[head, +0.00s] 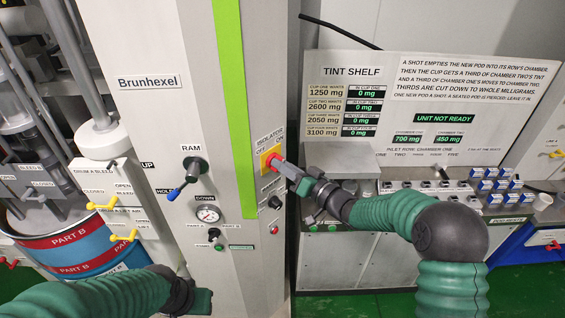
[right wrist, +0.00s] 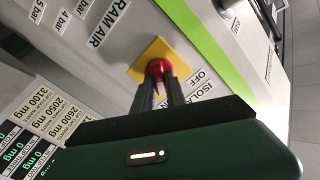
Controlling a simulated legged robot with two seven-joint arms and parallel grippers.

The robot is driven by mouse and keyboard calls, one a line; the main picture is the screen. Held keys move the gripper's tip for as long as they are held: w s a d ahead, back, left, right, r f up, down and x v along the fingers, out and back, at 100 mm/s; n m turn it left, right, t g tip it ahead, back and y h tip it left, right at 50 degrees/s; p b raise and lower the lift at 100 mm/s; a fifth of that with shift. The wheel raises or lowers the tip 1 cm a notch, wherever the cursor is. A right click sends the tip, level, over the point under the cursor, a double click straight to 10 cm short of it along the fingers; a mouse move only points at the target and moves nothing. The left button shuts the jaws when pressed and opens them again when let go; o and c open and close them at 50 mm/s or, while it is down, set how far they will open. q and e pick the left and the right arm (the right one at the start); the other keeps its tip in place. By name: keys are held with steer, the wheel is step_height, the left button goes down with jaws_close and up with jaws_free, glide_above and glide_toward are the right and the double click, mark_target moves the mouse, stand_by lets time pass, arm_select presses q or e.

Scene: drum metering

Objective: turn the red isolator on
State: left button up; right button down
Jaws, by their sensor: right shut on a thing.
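The red isolator (head: 273,159) is a red knob on a yellow plate, on the right side face of the white Brunhexel column, under an ISOLATOR label with OFF and ON marks. My right gripper (head: 284,165) reaches it from the right and is shut on the knob. In the right wrist view the red knob (right wrist: 159,69) sits between the fingertips, in front of the yellow plate (right wrist: 150,58); the fingers hide part of it. I cannot tell which mark the knob points at. My left gripper (head: 200,300) is low at the column's foot, partly out of frame, its jaws unclear.
A blue-handled RAM lever (head: 186,180) and a gauge (head: 208,214) are on the column's front. Yellow valve handles (head: 102,205) and a blue drum (head: 85,255) stand left. The tint shelf (head: 425,110) reads UNIT NOT READY. Blue-and-white pods (head: 488,185) sit on the right.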

steer(key=shift+s+f+m+p, duration=0.1)
steer(key=shift+f+m+p, duration=0.3)
steer(key=shift+m, duration=0.8)
steer(key=c, duration=1.5)
jaws_free()
steer(key=shift+o, duration=0.7)
steer(key=shift+d+r, duration=0.15)
steer(key=shift+r, duration=0.05)
steer(key=b+v, duration=0.6)
steer(key=v, duration=1)
steer(key=shift+d, duration=0.4)
